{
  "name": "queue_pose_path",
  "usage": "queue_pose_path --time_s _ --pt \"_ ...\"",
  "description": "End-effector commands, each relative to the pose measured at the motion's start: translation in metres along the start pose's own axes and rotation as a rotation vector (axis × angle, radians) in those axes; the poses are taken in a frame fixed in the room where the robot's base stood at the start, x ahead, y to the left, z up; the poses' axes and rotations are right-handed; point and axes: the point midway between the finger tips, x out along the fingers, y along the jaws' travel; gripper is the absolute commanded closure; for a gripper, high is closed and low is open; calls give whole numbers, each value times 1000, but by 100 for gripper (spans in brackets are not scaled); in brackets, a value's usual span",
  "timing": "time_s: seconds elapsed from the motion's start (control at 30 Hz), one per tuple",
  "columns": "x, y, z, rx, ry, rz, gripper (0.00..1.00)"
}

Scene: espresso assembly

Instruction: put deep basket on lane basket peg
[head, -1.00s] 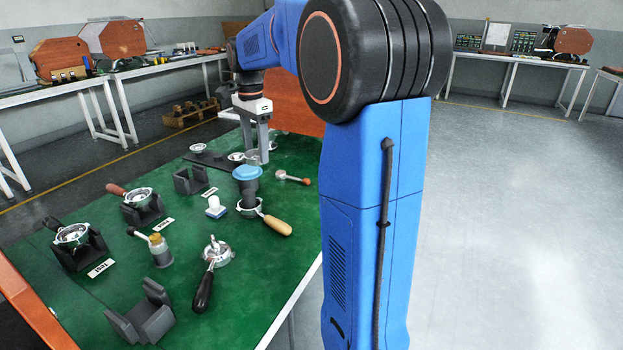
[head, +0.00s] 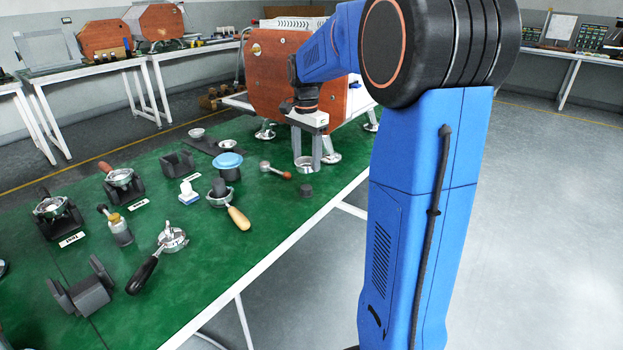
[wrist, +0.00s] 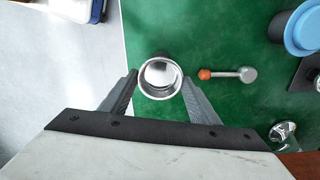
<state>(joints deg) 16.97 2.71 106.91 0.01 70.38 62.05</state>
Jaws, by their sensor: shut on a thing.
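My gripper (head: 306,158) is shut on a shiny metal basket, the deep basket (head: 304,164), near the table's right edge. In the wrist view, the basket (wrist: 160,77) sits between the two fingertips, its round opening facing the camera. A short dark cylinder (head: 306,190), possibly the lane basket peg, stands on the green table just in front of the held basket in the head view. In the wrist view the basket mostly hides a dark shape behind it. The gap between basket and cylinder is hard to judge.
A dark strip (head: 214,145) bears a small metal basket (head: 197,133). A wooden-handled portafilter (head: 230,203) lies nearer. A large orange-panelled machine (head: 268,80) stands behind.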

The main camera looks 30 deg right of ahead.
Motion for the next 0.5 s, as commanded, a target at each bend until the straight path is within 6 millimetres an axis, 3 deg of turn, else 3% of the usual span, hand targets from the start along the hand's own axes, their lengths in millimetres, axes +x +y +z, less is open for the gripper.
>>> queue_pose_path --time_s 0.1,0.37,0.5 --pt "18 0 0 0 -1 2 66" --pt "35 0 0 1 0 1 66" --pt "53 0 0 1 -1 2 66"
